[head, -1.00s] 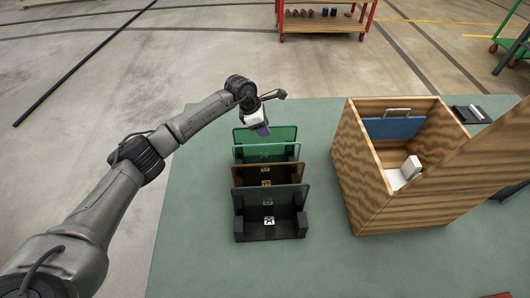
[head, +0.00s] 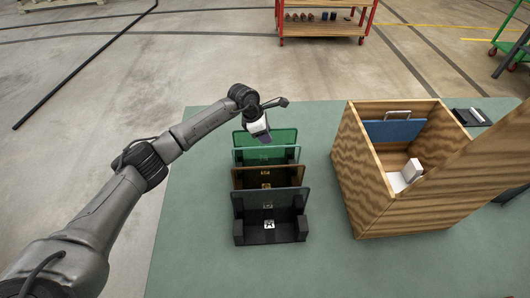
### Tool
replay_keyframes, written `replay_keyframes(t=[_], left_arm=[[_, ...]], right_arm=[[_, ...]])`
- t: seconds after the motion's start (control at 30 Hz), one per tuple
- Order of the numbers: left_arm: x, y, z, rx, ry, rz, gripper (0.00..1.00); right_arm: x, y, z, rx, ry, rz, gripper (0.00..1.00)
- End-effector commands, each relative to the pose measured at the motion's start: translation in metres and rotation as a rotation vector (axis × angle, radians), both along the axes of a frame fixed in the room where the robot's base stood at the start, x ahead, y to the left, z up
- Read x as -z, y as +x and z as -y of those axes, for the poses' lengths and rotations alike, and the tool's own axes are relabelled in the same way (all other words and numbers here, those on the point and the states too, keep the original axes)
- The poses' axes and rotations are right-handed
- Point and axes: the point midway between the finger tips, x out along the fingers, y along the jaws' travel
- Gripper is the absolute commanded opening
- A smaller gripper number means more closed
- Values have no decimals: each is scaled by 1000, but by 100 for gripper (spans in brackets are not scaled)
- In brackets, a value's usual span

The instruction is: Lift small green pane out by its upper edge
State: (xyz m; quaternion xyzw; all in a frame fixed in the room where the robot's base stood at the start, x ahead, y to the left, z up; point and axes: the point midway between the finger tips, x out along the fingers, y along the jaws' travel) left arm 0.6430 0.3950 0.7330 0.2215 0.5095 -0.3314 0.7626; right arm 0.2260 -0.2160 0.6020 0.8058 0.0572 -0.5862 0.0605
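A black slotted rack (head: 270,237) stands on the green table and holds several upright panes one behind another. At the back is a dark green pane (head: 285,136). Just in front is a paler green pane (head: 250,155) with a lower upper edge; it looks like the small green one. My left gripper (head: 264,138) points down over the upper edges of the two green panes. Its fingertips overlap the back pane in the picture; I cannot tell whether they touch either pane or how wide they stand. My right gripper is not in view.
A brown pane (head: 266,178) and a grey-blue pane (head: 272,198) stand in the front slots. An open wooden box (head: 415,205) to the right holds a blue panel with a handle (head: 395,130) and a white block (head: 411,169). The table between rack and box is clear.

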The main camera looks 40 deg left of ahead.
Motion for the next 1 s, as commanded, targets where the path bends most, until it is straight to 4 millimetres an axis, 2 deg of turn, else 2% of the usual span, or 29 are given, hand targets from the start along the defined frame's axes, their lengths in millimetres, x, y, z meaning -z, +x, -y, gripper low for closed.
replay_keyframes(t=[0.27, 0.63, 1.0], left_arm=[[1, 0, 0, 0, 0, 0, 35], [0, 0, 0, 0, 0, 0, 0], [0, 0, 0, 0, 0, 0, 0]], right_arm=[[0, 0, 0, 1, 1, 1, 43], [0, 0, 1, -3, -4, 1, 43], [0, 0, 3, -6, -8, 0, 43]])
